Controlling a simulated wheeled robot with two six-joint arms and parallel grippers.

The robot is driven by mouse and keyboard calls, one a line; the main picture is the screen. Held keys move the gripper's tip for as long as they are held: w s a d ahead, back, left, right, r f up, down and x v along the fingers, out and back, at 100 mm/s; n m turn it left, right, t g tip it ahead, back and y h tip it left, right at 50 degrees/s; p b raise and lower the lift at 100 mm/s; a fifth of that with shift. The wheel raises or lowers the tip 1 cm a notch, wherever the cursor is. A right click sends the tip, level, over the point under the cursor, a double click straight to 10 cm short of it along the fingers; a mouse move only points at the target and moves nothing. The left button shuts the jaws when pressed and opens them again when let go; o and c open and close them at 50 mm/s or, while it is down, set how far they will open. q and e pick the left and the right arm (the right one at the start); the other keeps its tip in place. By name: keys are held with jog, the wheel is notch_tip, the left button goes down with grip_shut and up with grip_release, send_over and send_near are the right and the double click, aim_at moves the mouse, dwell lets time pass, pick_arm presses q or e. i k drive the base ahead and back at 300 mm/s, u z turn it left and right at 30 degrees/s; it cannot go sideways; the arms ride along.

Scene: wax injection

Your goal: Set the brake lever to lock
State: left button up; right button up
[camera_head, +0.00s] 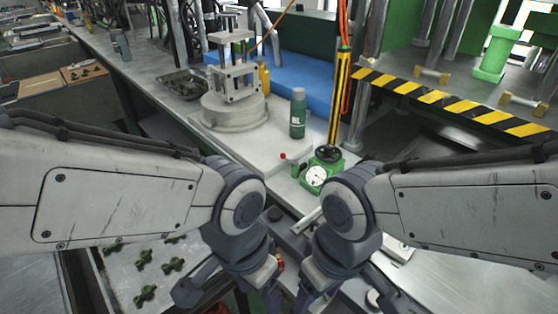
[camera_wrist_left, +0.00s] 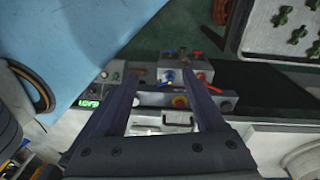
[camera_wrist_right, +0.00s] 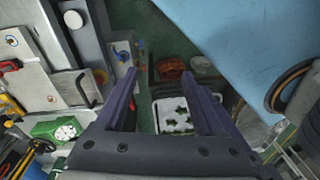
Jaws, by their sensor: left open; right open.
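I cannot tell for sure which part is the brake lever. In the left wrist view a small valve block with red and blue handles (camera_wrist_left: 190,68) stands beyond the fingertips, above a control panel (camera_wrist_left: 205,102) with a yellow-and-red button. In the right wrist view a red-handled lever (camera_wrist_right: 10,66) lies at the far left and a blue handle (camera_wrist_right: 121,51) shows on a grey panel. A small red knob (camera_head: 283,156) shows in the head view. My left gripper (camera_wrist_left: 160,73) is open and empty. My right gripper (camera_wrist_right: 160,73) is open and empty. Both point downward, apart from these handles.
A green dial gauge (camera_head: 316,176) and a green bottle (camera_head: 298,113) stand on the bench beyond my arms. A striped press frame (camera_head: 450,100) is at the right. A tray of dark green parts (camera_head: 150,272) lies lower left.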

aim_at(282, 155)
jog(key=z, duration=2.2)
jog(key=k, duration=0.85)
jog(key=u, duration=1)
jog(key=i, duration=0.5)
jog(key=z, duration=0.05)
